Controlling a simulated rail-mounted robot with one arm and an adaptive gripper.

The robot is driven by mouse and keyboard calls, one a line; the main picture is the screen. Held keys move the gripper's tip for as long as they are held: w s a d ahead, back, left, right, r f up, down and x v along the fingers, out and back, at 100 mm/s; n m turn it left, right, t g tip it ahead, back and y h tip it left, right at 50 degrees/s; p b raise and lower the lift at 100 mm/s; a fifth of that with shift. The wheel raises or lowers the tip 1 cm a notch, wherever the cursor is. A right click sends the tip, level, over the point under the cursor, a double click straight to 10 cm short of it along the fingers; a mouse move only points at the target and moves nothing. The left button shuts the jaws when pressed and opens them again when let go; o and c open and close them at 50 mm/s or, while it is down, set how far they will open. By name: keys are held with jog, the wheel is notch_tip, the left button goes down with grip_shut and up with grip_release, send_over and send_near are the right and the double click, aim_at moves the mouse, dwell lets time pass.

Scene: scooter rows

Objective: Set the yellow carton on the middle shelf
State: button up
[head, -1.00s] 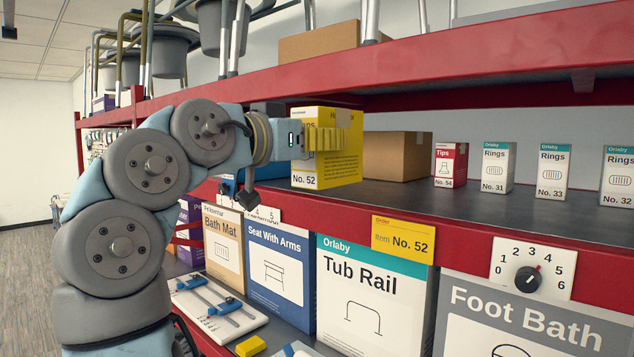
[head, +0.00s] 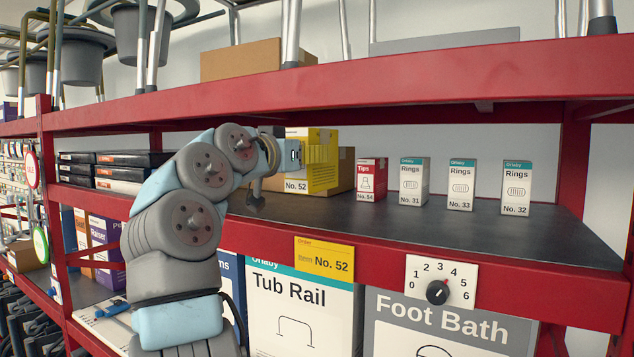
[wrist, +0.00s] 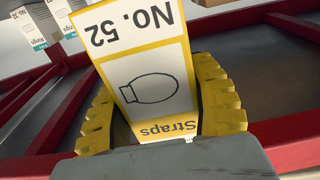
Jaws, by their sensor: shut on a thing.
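The yellow carton (head: 312,175), marked No. 52, is in my gripper (head: 318,153) above the dark middle shelf (head: 400,225), towards its left part in the head view. In the wrist view the carton (wrist: 150,75) shows its white "Straps" label upside down between the two yellow fingers of my gripper (wrist: 165,105), which press on its sides. The carton looks upright in the head view. I cannot tell whether its bottom touches the shelf.
A brown box (head: 346,168) stands behind the carton. A red Tips box (head: 371,179) and several Rings boxes (head: 413,182) stand to the right. A yellow Item No. 52 tag (head: 324,259) hangs on the red shelf edge. The shelf's front is bare.

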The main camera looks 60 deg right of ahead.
aim_at(317, 188)
jog(key=shift+s+d+r+p, duration=0.15)
jog(key=shift+d+p, duration=0.25)
jog(key=shift+d, duration=1.5)
jog(key=shift+f+b, duration=0.35)
jog(key=shift+f, duration=1.5)
jog(key=shift+f, duration=0.1)
jog(key=shift+f+p, duration=0.45)
jog(key=shift+f, duration=0.85)
jog(key=shift+d+f, duration=0.2)
jog(key=shift+f, duration=0.15)
jog(key=shift+f, duration=0.1)
jog(key=o, duration=1.2)
